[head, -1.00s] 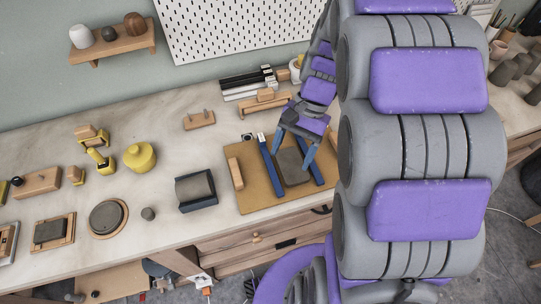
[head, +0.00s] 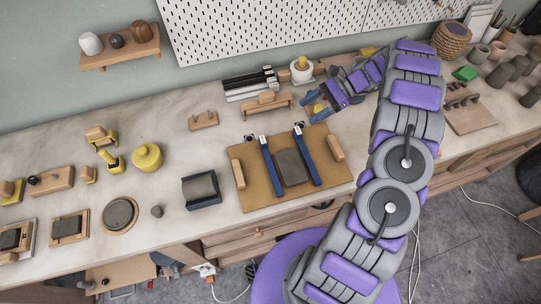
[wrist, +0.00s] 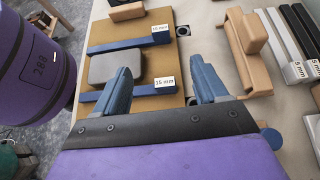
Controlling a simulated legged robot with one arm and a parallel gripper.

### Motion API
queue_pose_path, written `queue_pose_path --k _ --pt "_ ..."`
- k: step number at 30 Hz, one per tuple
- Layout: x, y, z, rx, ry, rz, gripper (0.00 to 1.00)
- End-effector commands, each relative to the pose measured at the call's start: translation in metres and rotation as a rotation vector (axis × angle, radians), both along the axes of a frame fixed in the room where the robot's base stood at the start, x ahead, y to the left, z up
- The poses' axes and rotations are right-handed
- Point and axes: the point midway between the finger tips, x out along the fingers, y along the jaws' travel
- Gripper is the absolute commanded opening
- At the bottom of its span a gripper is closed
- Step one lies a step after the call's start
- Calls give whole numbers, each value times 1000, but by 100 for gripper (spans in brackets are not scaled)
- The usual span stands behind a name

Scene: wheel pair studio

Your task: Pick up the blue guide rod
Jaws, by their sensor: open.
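Two long blue bars, each with a white label at its far end, lie on the tan board (head: 253,194). The left blue bar (head: 271,167) and right blue bar (head: 307,159) flank a dark grey block (head: 291,167). Either could be the blue guide rod; I cannot tell which. In the wrist view are the upper bar (wrist: 130,41) and the lower bar (wrist: 118,94), partly covered by a finger. My gripper (head: 309,107) is open and empty, behind the board's right side. Its blue fingers also show in the wrist view (wrist: 160,68), spread apart.
Wooden blocks (head: 238,173) (head: 335,148) sit at the board's sides. Behind it are a wooden holder (head: 267,105) and black and white bars (head: 250,84).

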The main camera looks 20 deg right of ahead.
Motion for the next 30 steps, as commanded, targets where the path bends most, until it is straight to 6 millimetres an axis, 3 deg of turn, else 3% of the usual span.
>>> queue_pose_path --k 8,22,30 --pt "3 5 -13 37 10 -30 72" --pt "1 81 -56 38 13 -27 72" --pt "3 99 -65 36 7 -29 72"
